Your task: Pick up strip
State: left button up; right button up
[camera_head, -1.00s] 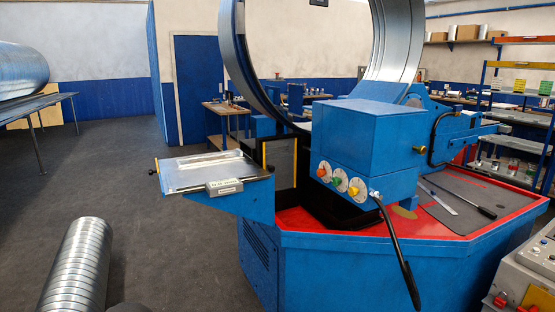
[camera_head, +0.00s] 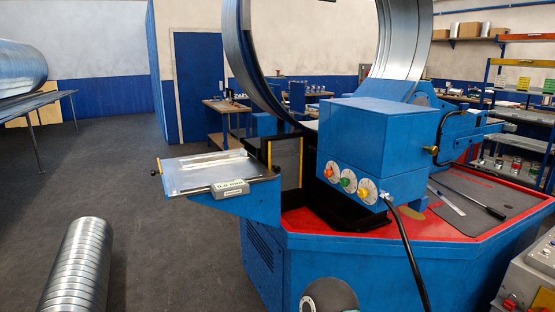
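A thin, flat, pale metal strip (camera_head: 447,202) lies on the dark grey mat (camera_head: 470,187) on the right part of the blue machine's red-edged top. A dark rod with a black handle (camera_head: 482,204) lies beside it. Another long pale piece (camera_head: 211,161) lies flat on the metal side table (camera_head: 205,174) at the machine's left; I cannot tell whether it is a loose strip. A dark rounded part at the bottom edge looks like part of my arm. Neither gripper shows, so nothing is seen touching either piece.
The blue machine (camera_head: 366,258) with a large metal ring fills the middle. A black hose (camera_head: 405,235) hangs down its front. A spiral duct (camera_head: 80,268) lies at lower left. A grey control box (camera_head: 530,275) stands at lower right.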

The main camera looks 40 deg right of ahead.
aim_at(193, 162)
jog(key=z, duration=0.85)
jog(key=k, duration=0.45)
jog(key=z, duration=0.2)
jog(key=i, duration=1.5)
jog(key=u, duration=0.4)
